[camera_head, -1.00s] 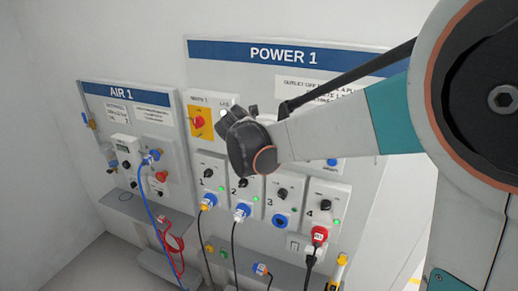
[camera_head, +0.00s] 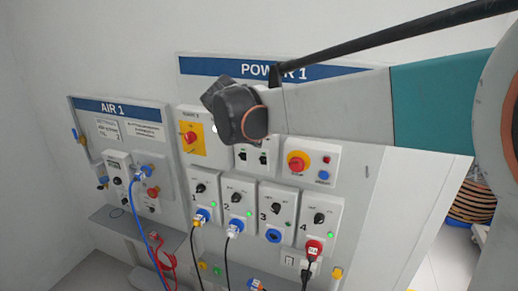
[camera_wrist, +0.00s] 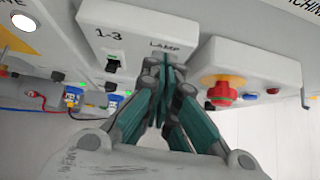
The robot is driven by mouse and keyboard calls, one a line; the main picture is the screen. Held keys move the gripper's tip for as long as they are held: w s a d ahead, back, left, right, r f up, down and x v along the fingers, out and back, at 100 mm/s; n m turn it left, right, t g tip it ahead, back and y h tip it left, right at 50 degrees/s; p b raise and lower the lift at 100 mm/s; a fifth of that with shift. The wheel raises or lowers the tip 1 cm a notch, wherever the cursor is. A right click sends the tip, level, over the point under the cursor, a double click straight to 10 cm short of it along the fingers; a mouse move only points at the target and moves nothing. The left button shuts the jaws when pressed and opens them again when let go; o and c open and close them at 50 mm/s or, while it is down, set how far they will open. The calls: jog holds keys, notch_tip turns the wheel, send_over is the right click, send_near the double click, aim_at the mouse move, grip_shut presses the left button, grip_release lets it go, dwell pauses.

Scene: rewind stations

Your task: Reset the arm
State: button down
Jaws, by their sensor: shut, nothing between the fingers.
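The fingertips are in front of a white switch box (camera_wrist: 135,30) marked 1-3 and LAMP. I cannot tell whether they touch it. In the head view the fingers are hidden.
A red stop button (camera_wrist: 221,94) is close right of my fingers in the wrist view. The AIR 1 panel (camera_head: 90,135) is on the left, with a blue hose (camera_head: 140,225). Socket boxes with plugged cables line the lower POWER 1 panel. A coiled hose (camera_head: 470,203) is at right.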

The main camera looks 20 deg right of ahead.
jog(key=s+f+m+y+b, duration=0.2)
jog(key=s+f+m+b, duration=0.5)
jog(key=s+f+m, duration=0.5)
jog(key=s+d+f+m+y+b, duration=0.1)
jog(key=s+f+m+y+b, duration=0.2)
jog(key=s+f+m, duration=0.9)
jog(key=s+m+b, duration=0.3)
jog(key=s+m, duration=0.1)
jog(key=s, duration=0.4)
jog(key=shift+d+f+m+y+b, duration=0.25)
jog(key=shift+f+m+y+b, duration=0.05)
jog(key=shift+f+m+b, duration=0.1)
